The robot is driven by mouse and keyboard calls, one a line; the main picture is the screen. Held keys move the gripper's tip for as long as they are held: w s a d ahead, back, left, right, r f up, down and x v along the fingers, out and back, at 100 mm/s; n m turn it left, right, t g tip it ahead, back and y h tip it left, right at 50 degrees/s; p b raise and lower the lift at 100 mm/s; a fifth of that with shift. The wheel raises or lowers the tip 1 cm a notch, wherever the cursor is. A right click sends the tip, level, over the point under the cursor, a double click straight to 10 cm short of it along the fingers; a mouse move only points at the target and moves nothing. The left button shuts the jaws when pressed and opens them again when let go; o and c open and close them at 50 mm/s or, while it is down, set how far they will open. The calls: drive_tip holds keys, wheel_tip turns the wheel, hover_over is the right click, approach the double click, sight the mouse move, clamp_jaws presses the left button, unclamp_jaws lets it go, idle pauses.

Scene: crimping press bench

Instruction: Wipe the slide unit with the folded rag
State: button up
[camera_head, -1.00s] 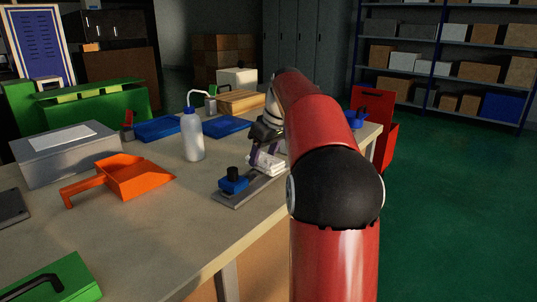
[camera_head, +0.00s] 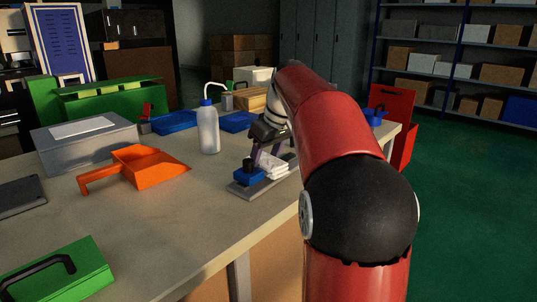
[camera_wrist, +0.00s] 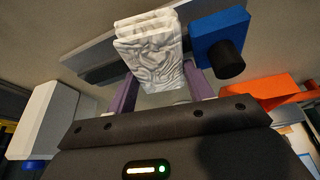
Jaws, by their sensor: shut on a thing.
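The folded rag (camera_head: 274,166) is white and layered. My gripper (camera_head: 266,160) is shut on it, and the purple fingers show on both sides of the rag (camera_wrist: 152,50) in the wrist view. The slide unit is a grey flat rail (camera_head: 240,190) with a blue block (camera_head: 247,176) that carries a black knob, near the rail's front end. The rag is at the rail, right beside the blue block (camera_wrist: 218,36). I cannot tell whether the rag presses on the rail. My arm hides part of the rail's far end.
A white wash bottle (camera_head: 208,130) stands left of the slide unit. An orange dustpan (camera_head: 150,167) and a grey box (camera_head: 82,143) lie farther left. Blue trays (camera_head: 174,122) are behind. A green case (camera_head: 60,272) is at the front left. The front middle of the table is clear.

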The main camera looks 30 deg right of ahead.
drive_tip(key=shift+f, duration=0.2)
wheel_tip(320, 180, up, 3)
drive_tip(key=p, duration=0.3)
drive_tip(key=shift+r+p, duration=0.5)
drive_tip(key=shift+r, duration=0.6)
